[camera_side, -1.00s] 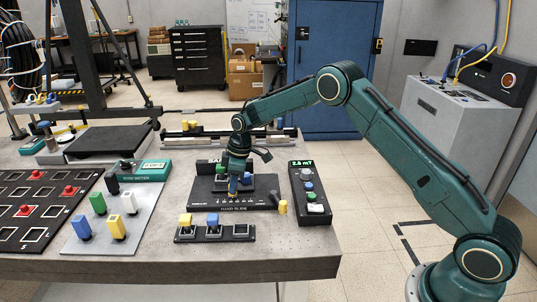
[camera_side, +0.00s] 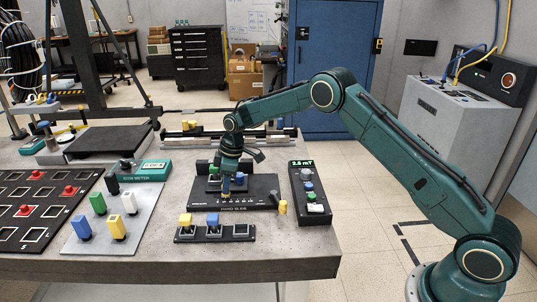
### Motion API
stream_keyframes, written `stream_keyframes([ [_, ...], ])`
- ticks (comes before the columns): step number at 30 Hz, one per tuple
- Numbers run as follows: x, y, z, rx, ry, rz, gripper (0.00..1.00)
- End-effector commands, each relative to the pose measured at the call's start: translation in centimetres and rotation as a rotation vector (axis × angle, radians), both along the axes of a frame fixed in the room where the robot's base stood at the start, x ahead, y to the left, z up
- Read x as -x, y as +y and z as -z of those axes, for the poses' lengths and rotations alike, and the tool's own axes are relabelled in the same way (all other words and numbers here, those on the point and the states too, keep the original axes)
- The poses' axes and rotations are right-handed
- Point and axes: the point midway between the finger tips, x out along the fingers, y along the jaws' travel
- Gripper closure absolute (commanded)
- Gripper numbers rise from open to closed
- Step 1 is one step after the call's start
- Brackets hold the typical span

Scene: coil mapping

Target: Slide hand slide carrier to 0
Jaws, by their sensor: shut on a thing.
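The hand slide (camera_side: 262,187) is a black base with a white scale and the words HAND SLIDE along its front edge. Its carrier (camera_side: 214,184) sits left of the middle of the base, mostly hidden behind my gripper. My gripper (camera_side: 226,190) points down at the carrier from above and is shut on a part of it. The scale digits are too small to read.
A black holder (camera_side: 214,234) with a yellow and a blue block lies in front. A grey panel (camera_side: 99,240) with coloured blocks and a black-slotted board (camera_side: 28,215) are at left.

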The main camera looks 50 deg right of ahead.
Motion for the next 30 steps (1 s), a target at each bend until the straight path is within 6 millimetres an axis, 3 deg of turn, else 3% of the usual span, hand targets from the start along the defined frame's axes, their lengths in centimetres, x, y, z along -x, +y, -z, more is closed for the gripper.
stream_keyframes([
  [30, -1.6, 1.5, -0.1, 0.001, -0.005, 0.001, 0.96],
])
